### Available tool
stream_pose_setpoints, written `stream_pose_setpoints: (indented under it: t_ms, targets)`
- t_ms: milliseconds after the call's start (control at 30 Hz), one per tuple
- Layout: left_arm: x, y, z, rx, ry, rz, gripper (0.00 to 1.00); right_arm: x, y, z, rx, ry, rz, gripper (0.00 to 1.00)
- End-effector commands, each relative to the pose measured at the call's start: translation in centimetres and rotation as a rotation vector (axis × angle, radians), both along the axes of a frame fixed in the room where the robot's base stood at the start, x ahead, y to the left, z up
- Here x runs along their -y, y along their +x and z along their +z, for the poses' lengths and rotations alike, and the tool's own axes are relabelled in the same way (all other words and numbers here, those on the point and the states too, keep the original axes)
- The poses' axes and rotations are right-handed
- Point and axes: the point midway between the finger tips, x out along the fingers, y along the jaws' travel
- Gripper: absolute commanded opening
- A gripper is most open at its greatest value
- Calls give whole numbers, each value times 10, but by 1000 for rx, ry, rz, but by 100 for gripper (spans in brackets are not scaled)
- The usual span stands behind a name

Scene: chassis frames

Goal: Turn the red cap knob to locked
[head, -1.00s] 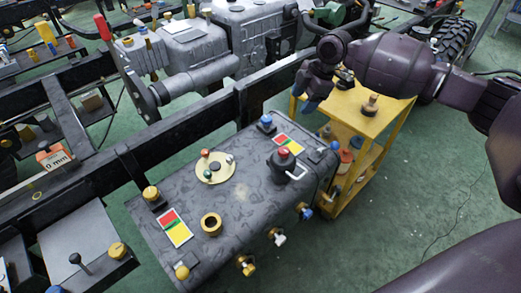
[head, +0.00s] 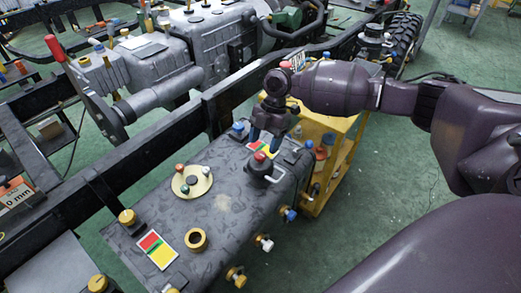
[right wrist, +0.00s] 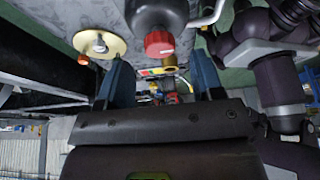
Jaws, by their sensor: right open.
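The red cap knob (head: 260,156) sits on a dark round neck with a pale bent handle, near the far right end of the grey tank (head: 225,207). It also shows in the right wrist view (right wrist: 159,43), at the top centre. My right gripper (head: 268,132) points down just above and behind the knob in the head view. Its blue fingers are apart and empty in the wrist view (right wrist: 161,80), and the cap appears beyond the fingertips, apart from them. A red-and-green label (head: 270,147) beside the knob is partly hidden by the gripper. My left gripper is not in view.
A brass disc (head: 191,181) with small coloured balls, a brass ring (head: 196,240) and a red-and-yellow label (head: 157,250) are on the tank. Valves line its front side. A yellow cart (head: 335,135) stands behind right. A black chassis rail (head: 155,155) runs behind the tank.

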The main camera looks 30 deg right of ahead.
Motion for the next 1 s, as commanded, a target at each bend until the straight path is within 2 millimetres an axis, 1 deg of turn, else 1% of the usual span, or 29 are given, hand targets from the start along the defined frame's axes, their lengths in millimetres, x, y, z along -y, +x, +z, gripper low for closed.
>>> stream_pose_setpoints:
  t_ms: [33,100,233,367,633,933,967,1000]
  targets:
    - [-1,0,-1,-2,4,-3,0,-3,-2,-9,-3,0,0,61]
    - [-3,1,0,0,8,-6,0,-6,-2,-17,-2,-1,0,61]
    - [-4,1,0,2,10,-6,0,-10,-3,-25,0,0,-1,61]
    - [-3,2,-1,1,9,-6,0,-11,-4,-29,1,0,-2,61]
    - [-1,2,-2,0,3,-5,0,-12,-4,-29,2,0,-2,61]
    - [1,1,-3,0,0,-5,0,-11,-4,-29,2,0,-2,15]
    - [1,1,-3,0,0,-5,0,-11,-4,-29,2,0,-2,11]
    - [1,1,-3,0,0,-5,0,-11,-4,-29,2,0,-2,11]
